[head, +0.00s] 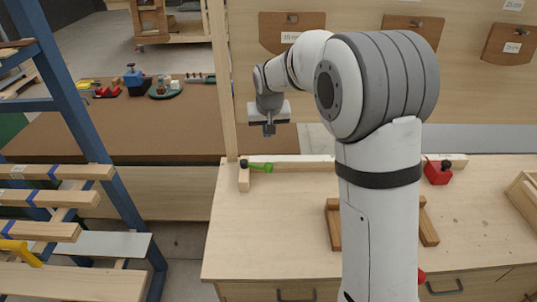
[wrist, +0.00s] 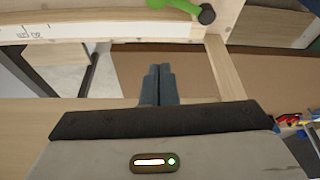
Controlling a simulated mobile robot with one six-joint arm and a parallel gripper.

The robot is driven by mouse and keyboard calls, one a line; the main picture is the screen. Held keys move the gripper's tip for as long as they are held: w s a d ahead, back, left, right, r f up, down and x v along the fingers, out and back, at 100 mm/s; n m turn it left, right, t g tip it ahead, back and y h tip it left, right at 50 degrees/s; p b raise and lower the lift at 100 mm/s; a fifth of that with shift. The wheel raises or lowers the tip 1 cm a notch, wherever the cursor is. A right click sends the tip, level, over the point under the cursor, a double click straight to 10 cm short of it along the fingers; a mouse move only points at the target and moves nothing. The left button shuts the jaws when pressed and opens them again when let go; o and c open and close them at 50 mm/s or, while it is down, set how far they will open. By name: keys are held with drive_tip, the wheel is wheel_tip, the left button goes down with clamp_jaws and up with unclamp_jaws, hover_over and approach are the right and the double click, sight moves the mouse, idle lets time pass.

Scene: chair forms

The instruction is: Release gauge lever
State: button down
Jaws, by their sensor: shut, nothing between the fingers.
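The gauge lever is a green handle (head: 260,167) with a black knob (head: 244,163), at the left end of the wooden rail on the workbench. In the wrist view the green lever (wrist: 184,5) is cut off by the top edge, beside its black knob (wrist: 207,14). My gripper (head: 269,133) hangs above and slightly behind the lever, apart from it. In the wrist view its two dark fingers (wrist: 158,68) are together with nothing between them, pointing at the rail.
A white scale strip (wrist: 90,30) runs along the rail. A wooden post (head: 220,80) stands left of my gripper. A red block (head: 438,173) sits at the rail's right. A wooden frame (head: 430,225) lies on the bench (head: 275,220). A blue rack (head: 85,130) stands left.

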drive_tip(key=shift+f, duration=0.1)
drive_tip(key=p+x, duration=0.2)
drive_tip(key=x, duration=0.8)
drive_tip(key=shift+s+f, duration=0.1)
drive_tip(key=s, duration=0.4)
drive_tip(key=shift+d+p, duration=0.25)
drive_tip(key=shift+p, duration=0.15)
drive_tip(key=shift+d, duration=0.1)
